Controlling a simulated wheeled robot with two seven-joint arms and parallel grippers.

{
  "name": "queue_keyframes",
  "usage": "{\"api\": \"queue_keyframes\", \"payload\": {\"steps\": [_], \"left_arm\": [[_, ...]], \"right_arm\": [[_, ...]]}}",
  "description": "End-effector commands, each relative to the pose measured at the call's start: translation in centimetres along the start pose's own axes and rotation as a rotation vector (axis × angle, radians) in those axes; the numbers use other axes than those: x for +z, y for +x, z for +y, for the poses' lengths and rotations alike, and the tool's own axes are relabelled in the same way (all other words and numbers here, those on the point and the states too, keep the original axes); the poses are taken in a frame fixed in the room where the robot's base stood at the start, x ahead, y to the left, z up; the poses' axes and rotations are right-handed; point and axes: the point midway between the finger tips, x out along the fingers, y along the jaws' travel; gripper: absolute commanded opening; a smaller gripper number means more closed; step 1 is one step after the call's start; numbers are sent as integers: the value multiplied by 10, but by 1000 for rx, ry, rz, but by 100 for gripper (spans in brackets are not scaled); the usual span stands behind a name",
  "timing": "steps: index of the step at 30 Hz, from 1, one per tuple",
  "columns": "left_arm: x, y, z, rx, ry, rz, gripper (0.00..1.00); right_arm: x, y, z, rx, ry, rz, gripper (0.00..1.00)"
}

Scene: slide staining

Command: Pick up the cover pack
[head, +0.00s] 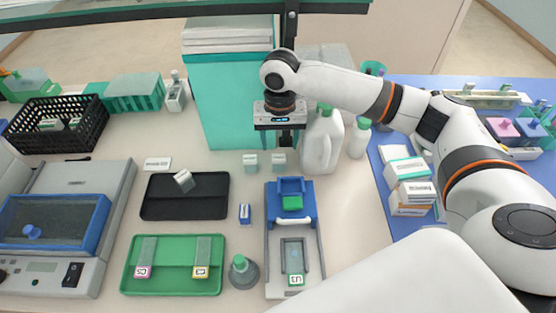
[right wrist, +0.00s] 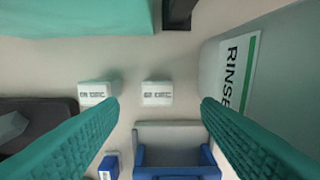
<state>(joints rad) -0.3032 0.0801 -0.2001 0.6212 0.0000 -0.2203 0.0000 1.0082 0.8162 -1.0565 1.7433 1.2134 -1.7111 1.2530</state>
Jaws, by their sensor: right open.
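No label naming the cover pack can be read, so I cannot tell which thing it is. Two small white boxes with faint print stand side by side, a left one (head: 250,162) and a right one (head: 279,162). In the right wrist view, the left box (right wrist: 95,94) is near the left finger and the right box (right wrist: 157,94) shows between the fingers. A small blue-and-white pack (head: 245,214) lies nearer to me. My right gripper (head: 281,138) is open and empty, above and behind the boxes. My left gripper is not in view.
A white rinse jug (head: 318,148) stands close right of my right gripper. A teal block (head: 225,95) stands behind. A blue-and-grey holder (head: 309,240), black tray (head: 158,210) and green tray (head: 135,285) with slides are nearer. Bare table surrounds the small boxes.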

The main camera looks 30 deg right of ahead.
Motion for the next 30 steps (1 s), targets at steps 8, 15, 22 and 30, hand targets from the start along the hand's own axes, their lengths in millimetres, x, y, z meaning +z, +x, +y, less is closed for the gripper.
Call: {"api": "queue_keyframes", "payload": {"steps": [8, 15, 22, 30], "left_arm": [[-1, -5, 0, 0, 0, 2, 36], [2, -13, 0, 0, 0, 0, 36], [3, -14, 0, 0, 0, -1, 36], [4, -13, 0, 0, 0, -3, 36]], "right_arm": [[-1, 24, 0, -1, 0, 1, 58], [-3, 59, 2, -2, 0, 2, 58], [-2, 70, 2, 1, 0, -1, 58], [-2, 70, 2, 0, -1, -1, 35]]}}
